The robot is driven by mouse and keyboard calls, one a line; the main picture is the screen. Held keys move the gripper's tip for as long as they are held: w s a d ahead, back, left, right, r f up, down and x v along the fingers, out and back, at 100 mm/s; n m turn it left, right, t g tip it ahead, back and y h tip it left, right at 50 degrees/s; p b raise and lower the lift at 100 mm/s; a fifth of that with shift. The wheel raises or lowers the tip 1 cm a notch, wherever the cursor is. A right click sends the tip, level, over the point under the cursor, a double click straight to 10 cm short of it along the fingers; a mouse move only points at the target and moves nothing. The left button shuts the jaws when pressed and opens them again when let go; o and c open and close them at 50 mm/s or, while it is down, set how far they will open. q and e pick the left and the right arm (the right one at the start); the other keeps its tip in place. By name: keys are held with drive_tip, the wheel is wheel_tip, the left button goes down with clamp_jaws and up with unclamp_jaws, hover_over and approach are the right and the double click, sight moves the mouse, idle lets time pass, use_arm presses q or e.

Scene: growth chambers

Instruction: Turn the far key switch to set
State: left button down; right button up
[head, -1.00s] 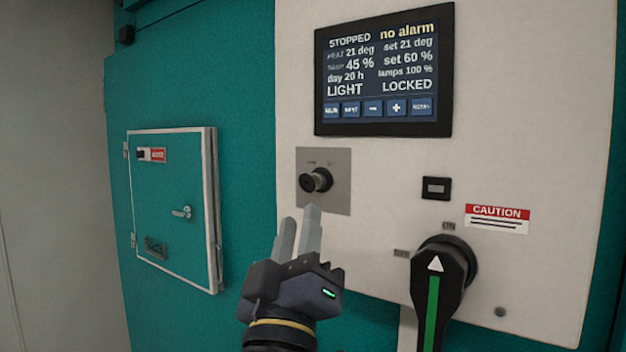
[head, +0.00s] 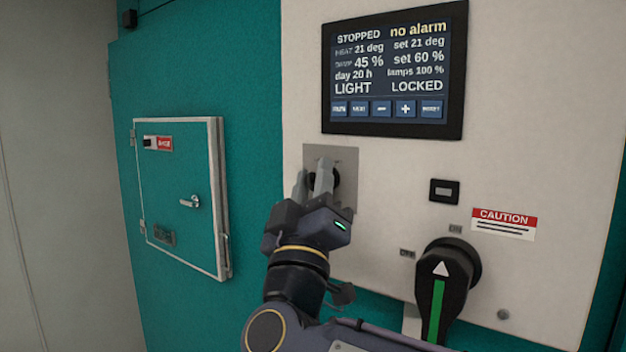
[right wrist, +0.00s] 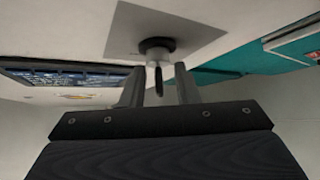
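The key switch (head: 334,177) sits on a grey square plate (head: 346,158) on the pale panel, mostly hidden behind my gripper in the head view. In the right wrist view its dark round body and key (right wrist: 158,62) show in front of my gripper. My right gripper (head: 312,182) is up at the switch. In the right wrist view its two fingers (right wrist: 158,88) stand apart, one on each side of the key, with a gap to it. The screen (head: 392,75) reads STOPPED, no alarm, LIGHT and LOCKED. My left gripper is in neither view.
A large black rotary handle (head: 440,290) with a green stripe sticks out at the lower right. A small black button unit (head: 444,191) and a caution label (head: 503,223) are above it. A teal hatch door (head: 182,195) with a white frame is at the left.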

clamp_jaws()
drive_tip(key=shift+f+m+h+b, duration=0.2)
drive_tip(key=shift+m+h+b, duration=0.7)
drive_tip(key=shift+m, duration=0.2)
drive_tip(key=m+h+b, duration=0.2)
drive_tip(key=m+h, duration=0.2)
drive_tip(key=shift+a+f+m+g+h+b, duration=0.1)
drive_tip(key=shift+m+g+h+b, duration=0.2)
drive_tip(key=m+g+h+b, duration=0.1)
drive_tip(key=m+h, duration=0.3)
drive_tip(key=shift+g, duration=0.4)
drive_tip(key=m+g+h, duration=0.2)
drive_tip(key=m, duration=0.1)
drive_tip(key=m+g+h+b, duration=0.1)
drive_tip(key=m+h, duration=0.1)
drive_tip(key=m, duration=0.1)
drive_tip(key=shift+r+m+g+h, duration=0.2)
drive_tip(key=shift+m+g+h, duration=0.1)
drive_tip(key=shift+m+g, duration=0.1)
drive_tip(key=m+g+h, duration=0.2)
drive_tip(key=m+g, duration=0.2)
drive_tip(key=m, duration=0.1)
drive_tip(key=shift+r, duration=0.1)
drive_tip(key=shift+m+g+h+p, duration=0.6)
drive_tip(key=shift+m+g+h, duration=0.2)
drive_tip(key=shift+m+g, duration=0.8)
drive_tip(key=shift+m, duration=0.4)
